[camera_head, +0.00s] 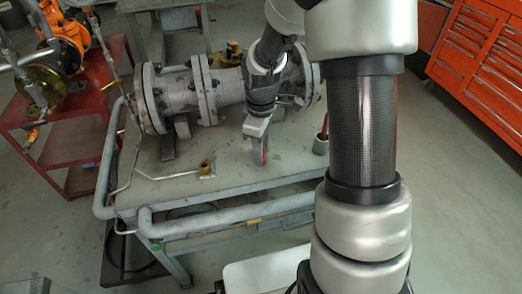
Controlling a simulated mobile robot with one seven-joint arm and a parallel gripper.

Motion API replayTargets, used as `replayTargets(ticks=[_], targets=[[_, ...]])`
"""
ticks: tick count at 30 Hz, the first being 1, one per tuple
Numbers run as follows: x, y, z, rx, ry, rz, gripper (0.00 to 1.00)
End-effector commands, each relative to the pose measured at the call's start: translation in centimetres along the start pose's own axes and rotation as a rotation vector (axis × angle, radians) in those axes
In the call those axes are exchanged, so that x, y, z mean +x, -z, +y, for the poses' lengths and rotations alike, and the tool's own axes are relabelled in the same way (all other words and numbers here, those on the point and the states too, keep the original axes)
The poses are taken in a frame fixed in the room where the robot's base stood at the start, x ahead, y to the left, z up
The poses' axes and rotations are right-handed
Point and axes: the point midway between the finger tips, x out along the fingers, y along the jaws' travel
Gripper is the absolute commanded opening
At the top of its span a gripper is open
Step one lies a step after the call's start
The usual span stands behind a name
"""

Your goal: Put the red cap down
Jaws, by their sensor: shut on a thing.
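My gripper (259,150) points down over the grey table, in front of the pale valve body. Its jaws are shut on the red cap (265,157), of which only a narrow reddish strip shows beside the fingers. The rest of the cap is hidden by the gripper. I cannot tell from this view whether the cap touches the table top (225,170).
The flanged valve body (180,91) lies along the back of the table. A small brass fitting (206,168) sits left of my gripper, and a red-and-grey piece (321,142) stands to its right. A pipe rail (215,213) runs along the front edge.

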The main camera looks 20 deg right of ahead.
Motion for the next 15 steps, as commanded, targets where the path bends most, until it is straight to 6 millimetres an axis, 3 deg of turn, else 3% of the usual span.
replayTargets(ticks=[7, 8, 9, 11, 15], targets=[[0.33, 0.02, 0.03, 0.0, -0.001, 0.0, 0.06], [0.25, 0.02, 0.03, 0.0, -0.001, 0.0, 0.34], [0.2, 0.02, 0.03, 0.0, -0.001, 0.001, 0.4], [0.2, 0.02, 0.03, 0.0, -0.001, 0.0, 0.49], [0.2, 0.01, 0.02, 0.0, -0.001, 0.0, 0.49]])
